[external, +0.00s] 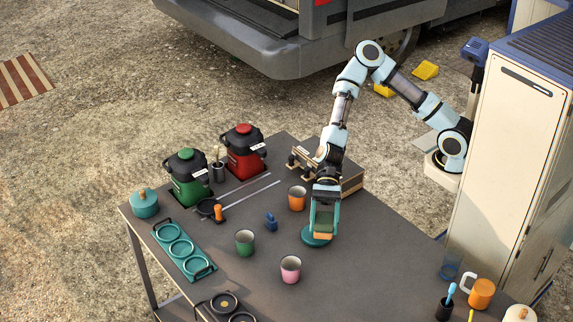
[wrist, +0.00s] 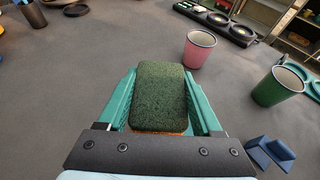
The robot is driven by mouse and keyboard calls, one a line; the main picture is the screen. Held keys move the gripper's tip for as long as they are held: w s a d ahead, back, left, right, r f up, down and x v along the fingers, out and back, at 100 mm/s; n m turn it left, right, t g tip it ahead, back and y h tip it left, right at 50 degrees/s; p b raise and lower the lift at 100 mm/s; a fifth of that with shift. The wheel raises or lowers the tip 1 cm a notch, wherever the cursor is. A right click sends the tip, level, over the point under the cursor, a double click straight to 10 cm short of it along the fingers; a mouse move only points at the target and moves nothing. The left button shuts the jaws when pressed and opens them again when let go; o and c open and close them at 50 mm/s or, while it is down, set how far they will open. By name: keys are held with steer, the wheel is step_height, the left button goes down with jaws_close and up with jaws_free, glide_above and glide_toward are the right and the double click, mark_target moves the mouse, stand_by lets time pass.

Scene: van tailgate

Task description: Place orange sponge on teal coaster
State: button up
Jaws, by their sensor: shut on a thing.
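The orange sponge (external: 322,236) has a dark green scouring face, which fills the middle of the wrist view (wrist: 158,95). My gripper (external: 323,222) points down with its teal fingers shut on the sponge's two sides. The teal coaster (external: 308,238) is a round disc on the grey table. The sponge is over the coaster in the external view and covers part of it. I cannot tell whether the sponge touches the coaster or hangs just above it. The coaster does not show in the wrist view.
A pink cup (external: 290,269), a green cup (external: 245,242) and an orange cup (external: 297,198) stand around the coaster. A small blue object (external: 271,221) lies left of it. A teal tray with rings (external: 181,250) is farther left. The table right of the coaster is clear.

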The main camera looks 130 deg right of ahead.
mark_target(322, 241)
steer(key=shift+f, duration=1.9)
steer(key=shift+f+b, duration=0.15)
steer(key=shift+b, duration=0.15)
steer(key=o, duration=1.3)
steer(key=shift+s+d+r, duration=0.1)
steer(key=shift+d+r, duration=0.1)
steer(key=shift+r, duration=0.05)
steer(key=v, duration=1.1)
steer(key=shift+s+d+p, duration=0.2)
steer(key=shift+s+p, duration=0.1)
steer(key=shift+p, duration=0.1)
